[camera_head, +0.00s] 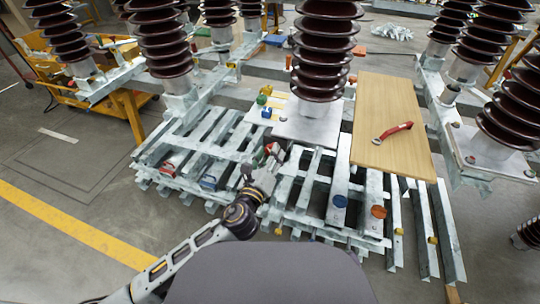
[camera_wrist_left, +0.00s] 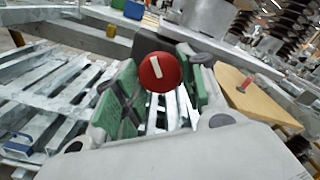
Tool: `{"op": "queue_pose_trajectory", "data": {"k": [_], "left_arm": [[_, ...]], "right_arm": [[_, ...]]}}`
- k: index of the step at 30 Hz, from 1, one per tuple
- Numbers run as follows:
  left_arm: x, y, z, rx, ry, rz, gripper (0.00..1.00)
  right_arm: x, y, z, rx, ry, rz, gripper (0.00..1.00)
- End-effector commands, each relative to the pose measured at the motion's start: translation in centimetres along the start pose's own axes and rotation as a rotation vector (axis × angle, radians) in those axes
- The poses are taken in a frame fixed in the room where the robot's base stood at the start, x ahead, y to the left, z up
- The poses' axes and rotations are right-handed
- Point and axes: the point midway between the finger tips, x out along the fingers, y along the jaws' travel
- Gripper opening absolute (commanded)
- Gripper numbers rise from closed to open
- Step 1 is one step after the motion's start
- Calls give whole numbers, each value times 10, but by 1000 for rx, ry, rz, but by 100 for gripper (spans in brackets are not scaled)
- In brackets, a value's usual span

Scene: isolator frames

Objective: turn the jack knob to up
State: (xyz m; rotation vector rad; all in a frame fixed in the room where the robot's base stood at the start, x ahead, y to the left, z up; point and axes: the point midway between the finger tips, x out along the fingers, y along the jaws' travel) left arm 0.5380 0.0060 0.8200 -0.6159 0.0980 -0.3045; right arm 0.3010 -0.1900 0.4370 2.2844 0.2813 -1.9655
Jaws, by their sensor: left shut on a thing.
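A round red knob (camera_wrist_left: 160,72) with a white bar on its face sits between the green finger pads in the left wrist view. The white bar stands nearly upright, its top leaning a little to the left. I take this to be the jack knob. My left gripper (camera_wrist_left: 158,88) is shut on it, one finger on each side. In the head view my left gripper (camera_head: 268,158) reaches over the middle of the galvanized steel frames (camera_head: 215,150). There the fingers hide most of the knob. My right gripper is not in view.
A wooden board (camera_head: 385,95) with a red wrench (camera_head: 393,132) lies to the right. A tall brown insulator (camera_head: 325,50) stands just behind the gripper. Blue (camera_head: 340,200) and orange (camera_head: 378,211) round parts sit on the frame at front right. Open floor lies at the left.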

Motion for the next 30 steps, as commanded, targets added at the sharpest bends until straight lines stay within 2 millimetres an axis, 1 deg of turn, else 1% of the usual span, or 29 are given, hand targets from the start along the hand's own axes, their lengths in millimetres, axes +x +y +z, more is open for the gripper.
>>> {"op": "queue_pose_trajectory", "data": {"k": [3,4,9,23,30], "left_arm": [[0,0,0,1,-1,1,17],[0,0,0,1,-1,1,42],[0,0,0,1,-1,1,64],[-2,0,0,1,0,0,64],[-16,1,-1,1,2,1,64]], "right_arm": [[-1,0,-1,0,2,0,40],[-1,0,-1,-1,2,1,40],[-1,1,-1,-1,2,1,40],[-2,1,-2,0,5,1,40],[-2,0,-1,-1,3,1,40]]}}
